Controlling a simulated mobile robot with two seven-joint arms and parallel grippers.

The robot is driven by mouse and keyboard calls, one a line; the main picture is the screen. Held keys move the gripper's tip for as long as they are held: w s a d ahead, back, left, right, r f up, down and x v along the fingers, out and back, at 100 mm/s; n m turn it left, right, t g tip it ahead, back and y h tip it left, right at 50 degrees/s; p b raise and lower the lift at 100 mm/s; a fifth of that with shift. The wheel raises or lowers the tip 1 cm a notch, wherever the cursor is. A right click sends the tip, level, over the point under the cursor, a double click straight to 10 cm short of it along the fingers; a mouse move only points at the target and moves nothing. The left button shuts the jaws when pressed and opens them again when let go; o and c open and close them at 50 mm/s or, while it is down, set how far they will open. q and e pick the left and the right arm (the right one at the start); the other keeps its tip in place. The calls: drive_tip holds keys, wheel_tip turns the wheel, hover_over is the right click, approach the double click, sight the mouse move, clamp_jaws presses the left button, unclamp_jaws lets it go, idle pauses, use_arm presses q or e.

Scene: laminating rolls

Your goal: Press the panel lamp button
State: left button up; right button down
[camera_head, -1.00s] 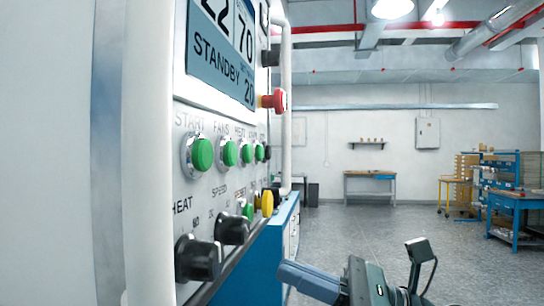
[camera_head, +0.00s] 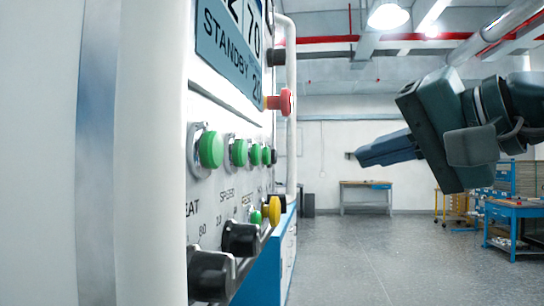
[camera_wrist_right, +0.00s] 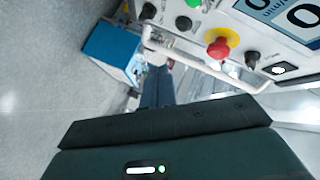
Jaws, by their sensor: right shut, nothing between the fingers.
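The control panel (camera_head: 205,215) stands at the left in the head view, seen at a steep angle. It bears a row of green buttons (camera_head: 210,149), a red mushroom button (camera_head: 287,102) and a yellow button (camera_head: 274,211). I cannot read which button is the lamp one. My right gripper (camera_head: 350,155) is shut and empty, raised to the right of the panel, its fingers pointing left and apart from it. In the right wrist view the fingers (camera_wrist_right: 158,85) show below the panel, the red button (camera_wrist_right: 218,48) and a white-centred round control (camera_wrist_right: 279,69). My left gripper is out of view.
A white pipe rail (camera_head: 292,120) runs along the panel's far edge. A blue cabinet (camera_head: 262,272) stands below it. The floor between is clear.

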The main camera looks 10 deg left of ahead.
sight(264, 156)
drive_tip(key=shift+a, duration=0.15)
use_arm(q)
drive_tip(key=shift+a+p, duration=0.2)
drive_tip(key=shift+p, duration=0.35)
use_arm(e)
drive_tip(key=a, duration=0.8)
drive_tip(key=shift+a, duration=0.3)
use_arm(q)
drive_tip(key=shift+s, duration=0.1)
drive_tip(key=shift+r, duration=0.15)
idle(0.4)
use_arm(e)
drive_tip(key=shift+a, duration=0.1)
idle(0.7)
drive_tip(key=shift+a, duration=0.35)
